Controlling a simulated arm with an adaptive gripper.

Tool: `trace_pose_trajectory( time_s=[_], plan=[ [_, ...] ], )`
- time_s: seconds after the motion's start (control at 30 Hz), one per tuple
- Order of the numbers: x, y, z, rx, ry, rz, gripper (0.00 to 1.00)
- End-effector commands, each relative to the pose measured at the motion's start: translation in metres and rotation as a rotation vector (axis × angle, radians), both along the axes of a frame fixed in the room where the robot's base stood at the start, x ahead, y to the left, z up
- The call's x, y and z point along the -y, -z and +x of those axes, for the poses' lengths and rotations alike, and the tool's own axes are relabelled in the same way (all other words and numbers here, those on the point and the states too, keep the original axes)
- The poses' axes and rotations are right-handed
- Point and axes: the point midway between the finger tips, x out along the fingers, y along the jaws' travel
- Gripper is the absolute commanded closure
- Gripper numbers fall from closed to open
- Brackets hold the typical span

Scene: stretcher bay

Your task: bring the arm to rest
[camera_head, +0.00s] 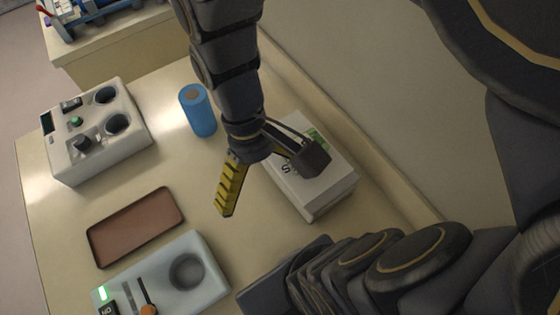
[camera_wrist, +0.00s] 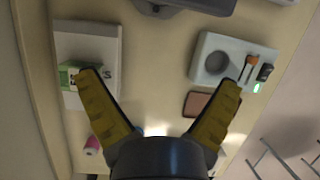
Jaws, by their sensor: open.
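My gripper (camera_head: 270,186) hangs over the table (camera_head: 170,160) in the head view, with its ridged yellow fingers spread apart. Nothing is between the fingers. In the wrist view my gripper (camera_wrist: 160,82) also shows both fingers wide open, with bare tabletop between them. In the head view one finger overlaps a white box (camera_head: 325,192) with a green label. The wrist view shows this box (camera_wrist: 75,45) behind the left fingertip; I cannot tell the gap between them. My arm comes down from the top of the head view.
A blue cylinder (camera_head: 199,112) stands left of my arm. A white device with round holes (camera_head: 95,150) is at left. A brown tray (camera_head: 135,226) and a pale device with a green light (camera_head: 205,265) lie nearer. A wall rises at right. A pink-ended object (camera_wrist: 92,145) shows low left.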

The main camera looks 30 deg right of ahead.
Motion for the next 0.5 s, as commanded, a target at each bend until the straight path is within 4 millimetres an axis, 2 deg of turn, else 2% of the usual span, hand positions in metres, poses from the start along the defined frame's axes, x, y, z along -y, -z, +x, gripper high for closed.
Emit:
trace_pose_trajectory(
  time_s=[0.03, 0.2, 0.5],
  plan=[
    [0.005, -0.029, -0.006, 0.206, 0.035, -0.042, 0.07],
    [0.003, -0.024, -0.024, 0.203, 0.089, -0.055, 0.07],
    [0.003, -0.023, -0.024, 0.192, 0.091, -0.056, 0.07]
  ],
)
